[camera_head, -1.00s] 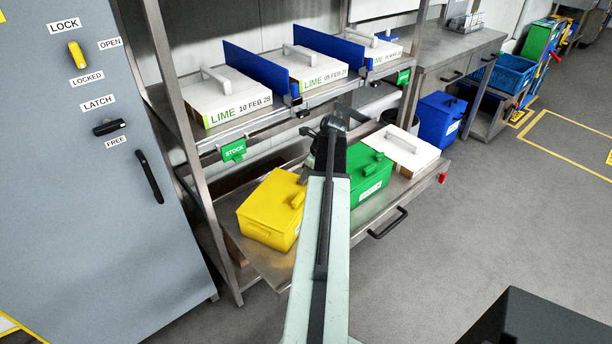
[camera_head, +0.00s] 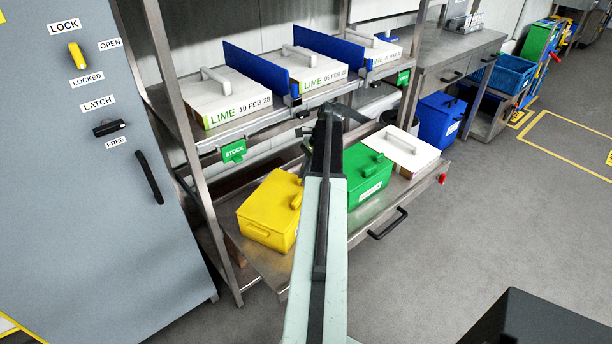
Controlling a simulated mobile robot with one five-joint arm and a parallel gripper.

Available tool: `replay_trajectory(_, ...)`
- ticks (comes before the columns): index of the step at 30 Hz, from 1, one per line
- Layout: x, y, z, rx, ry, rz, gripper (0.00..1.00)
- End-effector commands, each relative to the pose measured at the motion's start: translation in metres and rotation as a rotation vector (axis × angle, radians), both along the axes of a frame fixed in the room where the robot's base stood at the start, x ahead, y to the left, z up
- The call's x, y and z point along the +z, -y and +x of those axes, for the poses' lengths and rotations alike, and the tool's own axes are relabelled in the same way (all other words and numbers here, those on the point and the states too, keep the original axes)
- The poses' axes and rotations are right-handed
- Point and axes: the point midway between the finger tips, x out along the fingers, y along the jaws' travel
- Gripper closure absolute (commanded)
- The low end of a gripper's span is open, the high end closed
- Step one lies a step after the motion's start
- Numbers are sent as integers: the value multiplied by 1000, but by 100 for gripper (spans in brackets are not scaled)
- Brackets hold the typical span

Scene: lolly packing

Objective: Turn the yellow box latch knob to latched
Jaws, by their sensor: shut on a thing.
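The yellow box (camera_head: 266,212) stands at the left end of the lower steel shelf with its lid closed. A raised yellow grip (camera_head: 297,200) shows on the lid's right side, close to my arm. My arm runs up the middle of the view, just right of the yellow box, and bends at the top. My gripper is hidden behind my own arm, so its jaws and anything in them do not show.
A green box (camera_head: 368,178) and a white box (camera_head: 411,153) stand right of my arm on the same shelf (camera_head: 262,262). White LIME boxes (camera_head: 232,100) and blue dividers fill the shelf above. A grey cabinet (camera_head: 60,200) stands left.

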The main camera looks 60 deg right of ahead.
Motion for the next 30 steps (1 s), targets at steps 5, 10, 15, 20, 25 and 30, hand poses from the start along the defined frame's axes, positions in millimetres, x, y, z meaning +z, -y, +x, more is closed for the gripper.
replay_trajectory(5, 0, 1, 1, 107, 0, -1, 100)
replay_trajectory(10, 0, 1, 1, 177, 0, 0, 100)
replay_trajectory(15, 0, 1, 1, 213, -1, -1, 100)
replay_trajectory(20, 0, 1, 1, 225, -1, 0, 100)
replay_trajectory(25, 0, 0, 1, 225, -1, -1, 100)
replay_trajectory(30, 0, 1, 1, 225, -1, 0, 83)
